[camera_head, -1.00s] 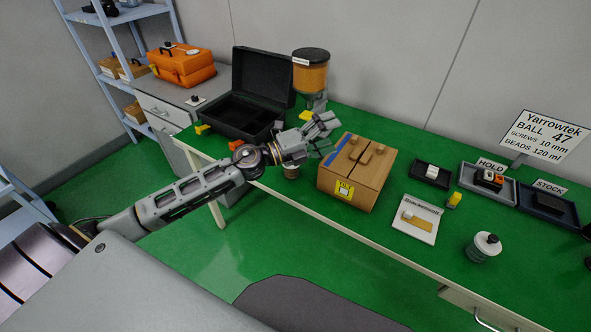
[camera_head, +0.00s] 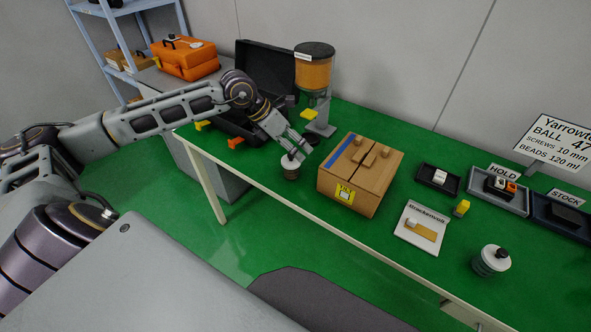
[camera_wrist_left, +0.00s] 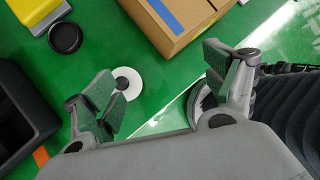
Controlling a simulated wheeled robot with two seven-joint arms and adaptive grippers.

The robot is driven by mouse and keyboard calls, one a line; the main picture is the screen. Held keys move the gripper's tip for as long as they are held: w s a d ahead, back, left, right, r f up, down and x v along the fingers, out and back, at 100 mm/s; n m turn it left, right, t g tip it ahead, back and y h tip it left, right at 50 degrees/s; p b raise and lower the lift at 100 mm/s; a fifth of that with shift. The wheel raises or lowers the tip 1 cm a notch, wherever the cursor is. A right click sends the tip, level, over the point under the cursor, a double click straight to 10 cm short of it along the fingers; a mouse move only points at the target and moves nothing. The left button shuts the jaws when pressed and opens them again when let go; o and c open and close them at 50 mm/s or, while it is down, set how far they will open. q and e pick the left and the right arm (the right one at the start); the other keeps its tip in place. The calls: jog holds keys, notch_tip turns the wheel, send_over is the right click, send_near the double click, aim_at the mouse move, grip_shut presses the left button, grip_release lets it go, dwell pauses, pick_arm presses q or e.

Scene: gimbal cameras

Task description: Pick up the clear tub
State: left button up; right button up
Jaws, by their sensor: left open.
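A small tub (camera_head: 290,172) with a pale round lid stands on the green table near its front edge, left of the cardboard box. Its upper part is partly covered by my left gripper (camera_head: 299,150) in the head view. In the left wrist view the pale lid (camera_wrist_left: 127,82) shows from above, just beyond the tip of the left-hand finger. My left gripper (camera_wrist_left: 165,82) is open and empty there, above the tub and apart from it as far as I can tell. A second clear tub (camera_head: 490,262) with a white lid and black knob stands at the right. My right gripper is not seen.
The cardboard box (camera_head: 360,178) stands close right of the left gripper. A dispenser (camera_head: 314,75) and an open black case (camera_head: 262,70) stand behind. Trays (camera_head: 497,193) and a card (camera_head: 420,228) lie right.

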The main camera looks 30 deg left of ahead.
pick_arm(q)
jog(key=a+y, duration=0.3)
jog(key=a, duration=0.3)
jog(key=shift+w+a+r, duration=0.15)
jog(key=shift+a+r, duration=0.2)
jog(key=shift+r, duration=0.05)
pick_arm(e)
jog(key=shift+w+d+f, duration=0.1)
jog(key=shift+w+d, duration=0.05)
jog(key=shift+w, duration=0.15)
pick_arm(q)
send_over(286, 162)
jog(key=s, duration=0.1)
jog(key=shift+g, duration=0.3)
jog(key=f, duration=0.4)
jog(key=shift+a+f, duration=0.3)
jog(key=shift+a, duration=0.1)
jog(key=shift+x, duration=1.2)
jog(key=shift+w+f, duration=0.15)
jog(key=shift+f, duration=0.35)
jog(key=shift+d+f, duration=0.1)
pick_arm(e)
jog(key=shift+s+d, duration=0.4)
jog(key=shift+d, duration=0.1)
pick_arm(q)
jog(key=shift+f, duration=0.1)
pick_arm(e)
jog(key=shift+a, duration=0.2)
